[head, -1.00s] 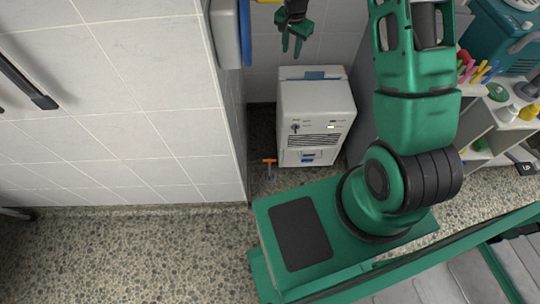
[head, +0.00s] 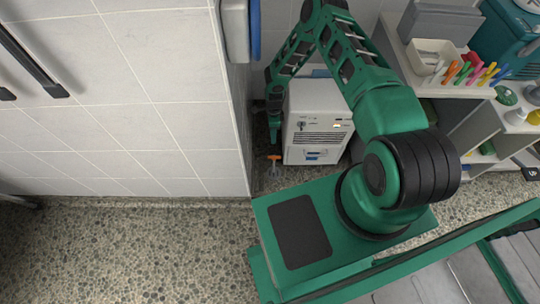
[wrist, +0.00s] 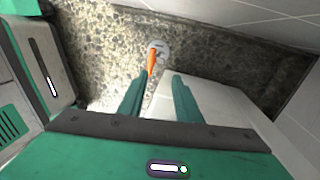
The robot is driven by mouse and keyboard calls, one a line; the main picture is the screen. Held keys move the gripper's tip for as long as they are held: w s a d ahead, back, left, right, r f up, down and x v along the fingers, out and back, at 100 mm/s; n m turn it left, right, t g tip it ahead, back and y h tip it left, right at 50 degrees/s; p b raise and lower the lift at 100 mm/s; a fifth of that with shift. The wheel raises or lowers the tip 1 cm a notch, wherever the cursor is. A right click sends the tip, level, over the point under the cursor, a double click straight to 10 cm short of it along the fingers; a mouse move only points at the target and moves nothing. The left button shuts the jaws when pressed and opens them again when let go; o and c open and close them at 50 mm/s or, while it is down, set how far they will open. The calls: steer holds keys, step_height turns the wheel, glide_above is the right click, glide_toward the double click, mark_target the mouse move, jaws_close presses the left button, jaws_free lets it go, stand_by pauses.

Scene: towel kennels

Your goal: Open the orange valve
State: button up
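The orange valve (head: 274,157) is a small bar-shaped handle low on the floor in the narrow gap between the tiled wall and a white machine. In the wrist view the orange valve (wrist: 152,61) shows end-on above a round pale base, close to the left fingertip. My gripper (head: 275,139) points down just above the valve in the head view. In the wrist view my gripper (wrist: 160,77) has its two green fingers apart with nothing gripped between them. I cannot tell whether the left finger touches the handle.
The white machine (head: 318,123) stands close to the right of the valve. A tiled wall (head: 170,90) borders the gap on the left. Speckled floor (head: 130,255) is clear at front left.

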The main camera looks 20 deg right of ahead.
mark_target(274, 158)
steer(key=shift+m, duration=0.3)
steer(key=s+f, duration=0.1)
steer(key=f, duration=0.3)
steer(key=s+f, duration=0.1)
steer(key=f, duration=0.3)
steer(key=s+a+f, duration=0.1)
steer(key=f, duration=0.3)
steer(key=shift+s, duration=0.4)
steer(key=shift+g, duration=0.3)
steer(key=shift+c, duration=0.4)
steer(key=shift+d, duration=0.1)
jaws_close()
